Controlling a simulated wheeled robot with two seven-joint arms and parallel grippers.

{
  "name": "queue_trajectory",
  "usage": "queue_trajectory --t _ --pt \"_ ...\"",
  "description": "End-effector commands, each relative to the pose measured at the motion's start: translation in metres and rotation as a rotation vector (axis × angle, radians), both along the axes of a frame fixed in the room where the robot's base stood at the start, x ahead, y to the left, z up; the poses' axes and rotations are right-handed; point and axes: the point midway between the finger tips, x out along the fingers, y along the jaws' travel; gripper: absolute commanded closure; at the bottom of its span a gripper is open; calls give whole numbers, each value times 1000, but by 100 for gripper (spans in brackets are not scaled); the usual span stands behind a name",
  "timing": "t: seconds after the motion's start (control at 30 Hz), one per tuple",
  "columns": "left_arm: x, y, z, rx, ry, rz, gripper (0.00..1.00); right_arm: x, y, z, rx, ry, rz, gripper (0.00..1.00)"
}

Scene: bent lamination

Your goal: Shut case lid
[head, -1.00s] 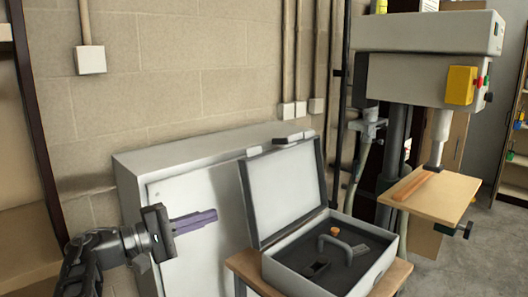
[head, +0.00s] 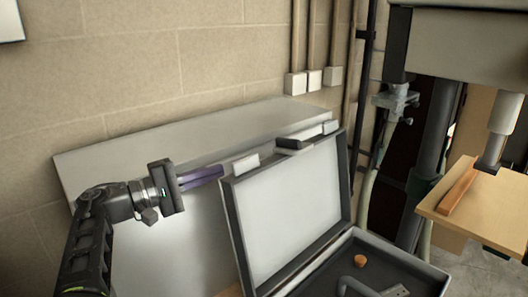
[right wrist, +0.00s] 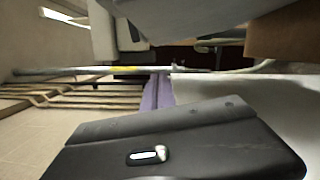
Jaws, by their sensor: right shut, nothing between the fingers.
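The case is open, with its pale-lined, dark-edged lid (head: 290,210) standing up and leaning slightly back. The lid has a dark handle (head: 292,144) and two pale latches on its top edge. The case base (head: 430,276) is partly cut off at the bottom of the head view; it has a dark insert with an orange knob (head: 360,261) and a grey handle. My right gripper (head: 221,171) has purple fingers, shut and empty, pointing at the lid's upper left corner; I cannot tell whether they touch it. The fingers also show in the right wrist view (right wrist: 157,92). My left gripper is out of view.
A grey cabinet (head: 130,165) stands behind the lid against the block wall. A drill press with a wooden table (head: 490,205) stands to the right. Pipes and wall boxes (head: 314,80) are behind.

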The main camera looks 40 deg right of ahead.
Motion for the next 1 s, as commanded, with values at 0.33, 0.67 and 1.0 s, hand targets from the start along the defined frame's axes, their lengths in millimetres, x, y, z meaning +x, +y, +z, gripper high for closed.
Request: queue_trajectory --t 0.33,0.67,1.0 --pt "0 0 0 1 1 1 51 0 -1 0 1 0 0 100" --pt "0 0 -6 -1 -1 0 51 -3 -22 -1 7 1 -3 100" --pt "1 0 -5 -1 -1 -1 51 -11 -87 4 8 1 -5 100"
